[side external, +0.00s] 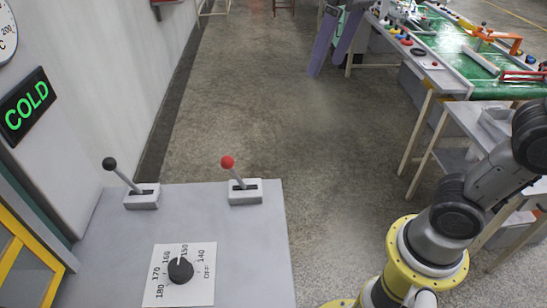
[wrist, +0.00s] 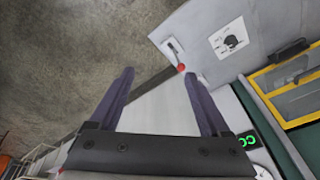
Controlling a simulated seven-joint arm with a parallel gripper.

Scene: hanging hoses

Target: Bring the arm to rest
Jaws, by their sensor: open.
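My gripper (side external: 327,68) shows at the top of the side view, with its two purple fingers hanging downward and apart. In the wrist view my gripper (wrist: 158,73) is open, with nothing between the fingers. It is clear of the grey control panel (side external: 110,235). The rest of my arm runs out of frame at the top and comes back in at the right, down to its yellow base.
The panel carries a black-knobbed lever (side external: 110,164), a red-knobbed lever (side external: 228,163) and a black dial (side external: 180,270). A lit green COLD sign (side external: 27,106) is on the left wall. A workbench with a green top (side external: 455,45) stands right. The floor between is clear.

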